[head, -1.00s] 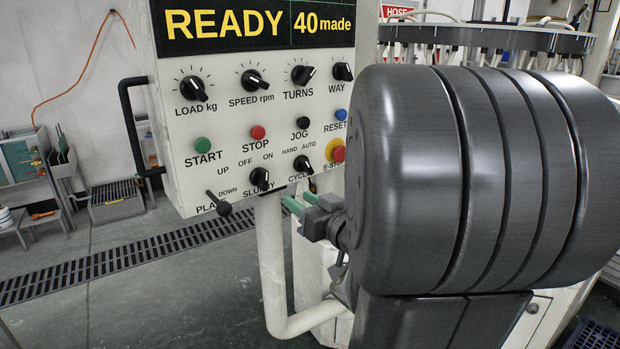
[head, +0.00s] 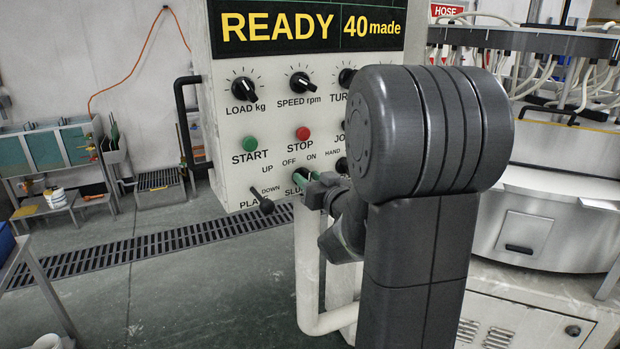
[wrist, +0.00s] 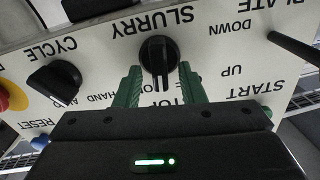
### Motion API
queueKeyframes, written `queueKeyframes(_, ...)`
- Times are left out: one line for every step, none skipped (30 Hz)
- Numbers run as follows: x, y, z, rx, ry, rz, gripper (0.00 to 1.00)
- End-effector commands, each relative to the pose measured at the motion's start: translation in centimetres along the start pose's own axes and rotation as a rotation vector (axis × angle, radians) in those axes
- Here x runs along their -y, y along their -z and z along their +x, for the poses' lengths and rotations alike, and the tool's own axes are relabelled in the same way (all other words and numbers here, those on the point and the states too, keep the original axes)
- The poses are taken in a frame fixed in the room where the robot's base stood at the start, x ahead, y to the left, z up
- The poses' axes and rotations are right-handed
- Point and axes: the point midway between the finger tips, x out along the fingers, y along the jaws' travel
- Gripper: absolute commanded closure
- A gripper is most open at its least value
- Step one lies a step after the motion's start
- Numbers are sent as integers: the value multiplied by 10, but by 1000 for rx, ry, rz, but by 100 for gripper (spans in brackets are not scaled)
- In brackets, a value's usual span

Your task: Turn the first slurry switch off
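The black slurry switch (wrist: 158,55) is a rotary knob on the white control panel (head: 230,130), under the word SLURRY in the upside-down wrist view. Its grip bar runs roughly up and down there. The OFF and ON marks are hidden behind my gripper in that view, so I cannot tell its setting. My gripper (wrist: 160,84) is open, its two green fingers apart on either side of the knob's lower part, with gaps visible. In the head view my gripper (head: 306,184) is at the panel's lower edge and hides the knob.
The plate lever (head: 262,200) sticks out left of the gripper. The cycle knob (wrist: 55,82) is close on the other side. Start (head: 249,144) and stop (head: 303,133) buttons are above. A black handle (head: 184,120) flanks the panel. A white pipe (head: 308,270) stands below.

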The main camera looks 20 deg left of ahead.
Motion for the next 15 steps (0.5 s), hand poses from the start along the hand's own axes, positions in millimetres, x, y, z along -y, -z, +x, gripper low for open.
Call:
queueKeyframes(0, 0, 1, 0, 0, 0, 64)
queueKeyframes(0, 0, 1, 0, 0, 0, 64)
queueKeyframes(0, 0, 1, 0, 0, 0, 64)
queueKeyframes(0, 0, 1, 0, 0, 0, 64)
queueKeyframes(0, 0, 1, 0, 0, 0, 64)
queueKeyframes(0, 0, 1, 0, 0, 0, 64)
queueKeyframes(0, 0, 1, 0, 0, 0, 64)
queueKeyframes(0, 0, 1, 0, 0, 0, 64)
queueKeyframes(0, 0, 1, 0, 0, 0, 72)
queueKeyframes(0, 0, 1, 0, 0, 0, 77)
queueKeyframes(0, 0, 1, 0, 0, 0, 83)
queueKeyframes(0, 0, 1, 0, 0, 0, 91)
queueKeyframes(0, 0, 1, 0, 0, 0, 97)
queueKeyframes(0, 0, 1, 0, 0, 0, 100)
queueKeyframes(0, 0, 1, 0, 0, 0, 100)
